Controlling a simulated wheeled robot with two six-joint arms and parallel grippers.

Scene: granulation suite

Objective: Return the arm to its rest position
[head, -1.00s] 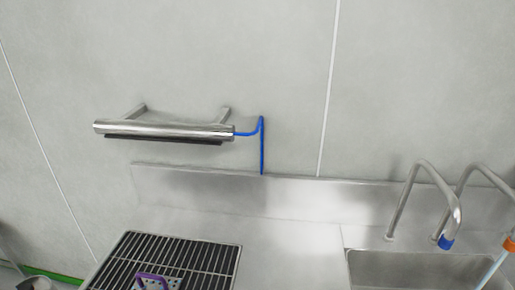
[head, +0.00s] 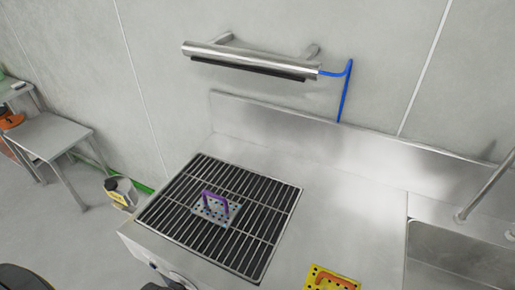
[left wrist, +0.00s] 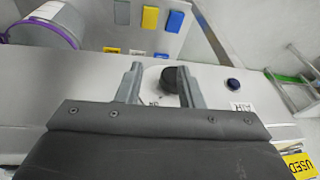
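My left gripper (left wrist: 157,88) shows in the left wrist view with its two grey fingers apart and nothing between them. Beyond the fingers is a pale panel (left wrist: 75,82) with a round black knob (left wrist: 170,78); whether the fingers touch the knob I cannot tell. Neither gripper is visible in the head view. A dark rounded shape at its lower left edge may be part of my body. My right gripper is not in view.
The head view shows a steel counter (head: 335,195) with a black grate (head: 265,225), a purple-handled plate (head: 211,208) on it, a yellow plate (head: 328,280), a sink (head: 455,255) and a wall-mounted steel bar (head: 250,58). A side table (head: 50,135) and bucket (head: 122,192) stand left.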

